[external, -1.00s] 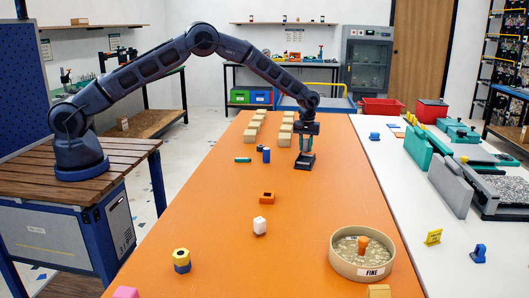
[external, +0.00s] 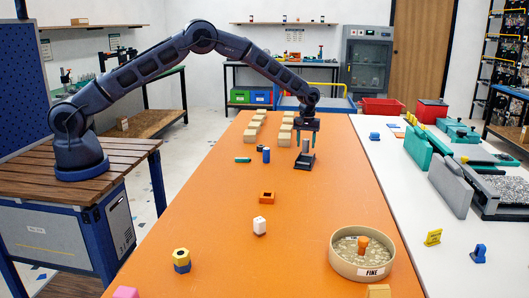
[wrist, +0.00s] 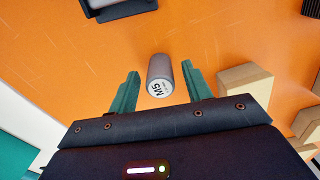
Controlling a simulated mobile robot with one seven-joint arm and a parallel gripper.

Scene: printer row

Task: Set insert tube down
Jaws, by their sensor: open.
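The insert tube, a grey cylinder (wrist: 159,78) with a pale end marked "M5", stands upright on the orange table in the wrist view. In the external view the tube (external: 306,146) shows between my fingers, just behind a small dark holder (external: 304,162). My gripper (external: 306,140) is open around the tube; in the wrist view its green fingers (wrist: 160,84) stand on either side with a gap at each. The tube's lower end is partly hidden in the external view.
Several tan blocks (external: 285,130) stand in rows beside and behind my gripper. The orange table (external: 210,225) has free room toward the front. A round bowl marked FINE (external: 362,268) is front right.

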